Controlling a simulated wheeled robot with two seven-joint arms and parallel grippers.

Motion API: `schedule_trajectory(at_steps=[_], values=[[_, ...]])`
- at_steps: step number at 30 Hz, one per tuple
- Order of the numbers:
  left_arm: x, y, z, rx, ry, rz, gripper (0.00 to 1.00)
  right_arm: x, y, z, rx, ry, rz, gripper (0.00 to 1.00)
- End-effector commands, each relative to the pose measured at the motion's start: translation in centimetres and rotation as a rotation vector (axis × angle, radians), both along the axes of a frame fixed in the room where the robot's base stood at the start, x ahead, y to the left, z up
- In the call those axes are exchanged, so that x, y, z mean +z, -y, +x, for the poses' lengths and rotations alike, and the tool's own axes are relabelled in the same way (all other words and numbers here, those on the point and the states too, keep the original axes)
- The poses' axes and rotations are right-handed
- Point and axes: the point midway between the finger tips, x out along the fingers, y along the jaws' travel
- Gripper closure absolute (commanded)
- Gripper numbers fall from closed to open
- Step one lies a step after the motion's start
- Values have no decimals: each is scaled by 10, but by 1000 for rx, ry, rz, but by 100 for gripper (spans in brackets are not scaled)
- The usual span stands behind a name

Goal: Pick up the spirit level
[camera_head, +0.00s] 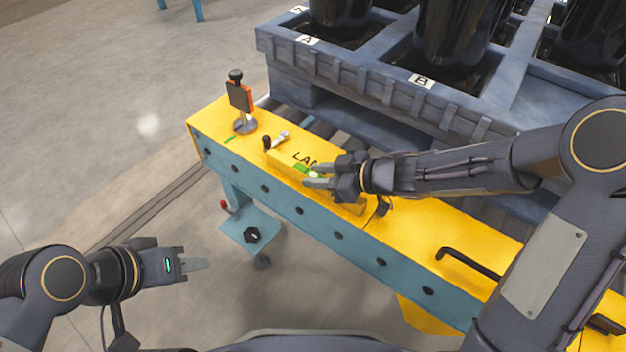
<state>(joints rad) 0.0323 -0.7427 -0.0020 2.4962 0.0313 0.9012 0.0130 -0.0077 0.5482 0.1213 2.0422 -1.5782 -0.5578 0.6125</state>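The spirit level (287,162) is a yellow bar with dark lettering and a green vial. It lies on the yellow top of the bench (470,232), running diagonally from upper left to lower right. My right gripper (318,176) is over the level's middle, fingers pointing left, and hides part of the bar and lettering. Its fingers look apart, with the green vial showing between them; I cannot tell whether they touch the level. My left gripper (195,264) is low at the left, over the floor and away from the bench. Its fingers are seen edge-on, so its opening is unclear.
An orange-and-black device on a round base (240,100) stands at the bench's left end. A small silver-and-black tool (277,140) lies beside the level. A black handle (468,262) is at right. A blue-grey pallet (350,80) with black cylinders stands behind.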

Motion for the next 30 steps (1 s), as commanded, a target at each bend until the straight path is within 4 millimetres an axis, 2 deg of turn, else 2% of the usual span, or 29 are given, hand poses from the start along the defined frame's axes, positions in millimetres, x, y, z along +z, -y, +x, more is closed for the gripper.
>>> schedule_trajectory(at_steps=[1,6,20,26,29,30], values=[[0,0,0,0,0,0,64,0,0,0,0,0,-1,80],[0,0,0,0,0,0,64,0,0,0,0,0,-1,100],[3,0,0,0,0,0,64,3,0,0,0,0,-1,100],[22,0,0,0,0,0,64,23,0,0,0,1,-1,100],[39,0,0,0,0,0,64,42,0,0,0,2,0,100],[42,0,0,0,0,0,64,48,3,-7,0,2,0,100]])
